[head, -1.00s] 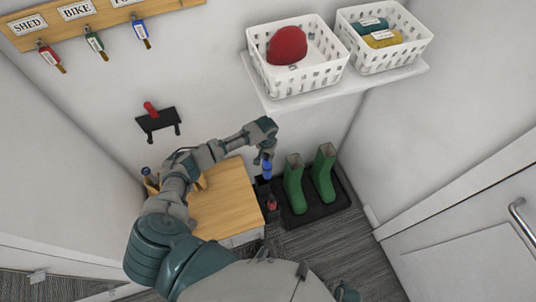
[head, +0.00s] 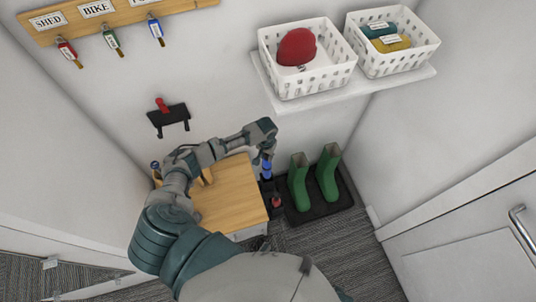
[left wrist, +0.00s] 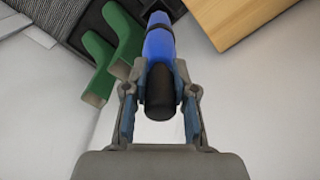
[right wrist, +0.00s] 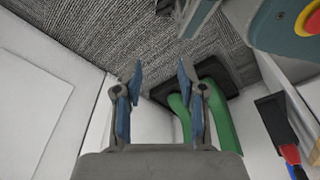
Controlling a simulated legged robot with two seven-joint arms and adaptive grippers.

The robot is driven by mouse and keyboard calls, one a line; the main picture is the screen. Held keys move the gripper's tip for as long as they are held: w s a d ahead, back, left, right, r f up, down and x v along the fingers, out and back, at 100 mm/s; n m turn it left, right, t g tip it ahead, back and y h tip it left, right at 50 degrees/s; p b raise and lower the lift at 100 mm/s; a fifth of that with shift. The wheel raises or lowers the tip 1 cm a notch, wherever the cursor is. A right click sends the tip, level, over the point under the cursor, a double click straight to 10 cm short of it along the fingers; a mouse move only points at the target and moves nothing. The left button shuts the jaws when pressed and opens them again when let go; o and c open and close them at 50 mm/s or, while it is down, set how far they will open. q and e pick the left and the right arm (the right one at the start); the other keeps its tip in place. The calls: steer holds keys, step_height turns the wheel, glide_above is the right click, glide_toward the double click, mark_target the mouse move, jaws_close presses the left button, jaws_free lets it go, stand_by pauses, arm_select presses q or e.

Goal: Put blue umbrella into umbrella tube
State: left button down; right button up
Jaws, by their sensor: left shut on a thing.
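My left gripper (head: 266,152) is shut on the blue umbrella (head: 267,168), near its black handle end. The left wrist view shows the black grip (left wrist: 160,95) between the fingers and the blue canopy (left wrist: 160,42) pointing away. The umbrella's far end meets the dark umbrella tube (head: 266,187) beside the wooden bench; I cannot tell how deep it sits. A red umbrella (head: 277,200) shows just in front. My right gripper (right wrist: 160,75) is open and empty, away from the tube.
Green boots (head: 299,185) stand on a black tray (head: 340,203) right of the tube. A wooden-topped bench (head: 230,200) is at its left. A wall shelf (head: 345,85) with white baskets is above. Carpet (head: 345,260) in front is clear.

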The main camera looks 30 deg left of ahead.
arm_select(q)
steer(key=shift+f, duration=0.6)
steer(key=shift+f+b, duration=0.4)
steer(key=shift+f, duration=0.55)
steer(key=shift+f+b, duration=0.95)
steer(key=shift+f, duration=0.7)
steer(key=shift+f+b, duration=0.35)
steer(key=shift+f, duration=0.3)
steer(key=shift+f+b, duration=0.4)
steer(key=shift+f, duration=0.45)
steer(key=shift+f+b, duration=0.35)
steer(key=shift+f, duration=0.2)
steer(key=shift+f+b, duration=0.4)
steer(key=shift+f, duration=0.35)
steer(key=shift+f+b, duration=0.4)
steer(key=shift+f, duration=0.25)
steer(key=shift+f+b, duration=0.35)
steer(key=shift+f, duration=0.4)
arm_select(e)
steer(key=w+r, duration=0.1)
steer(key=r, duration=0.8)
steer(key=w+r, duration=0.2)
steer(key=r, duration=0.7)
steer(key=shift+w+a+r+t, duration=0.15)
steer(key=shift+w+r+t, duration=0.1)
steer(key=shift+r+t, duration=0.05)
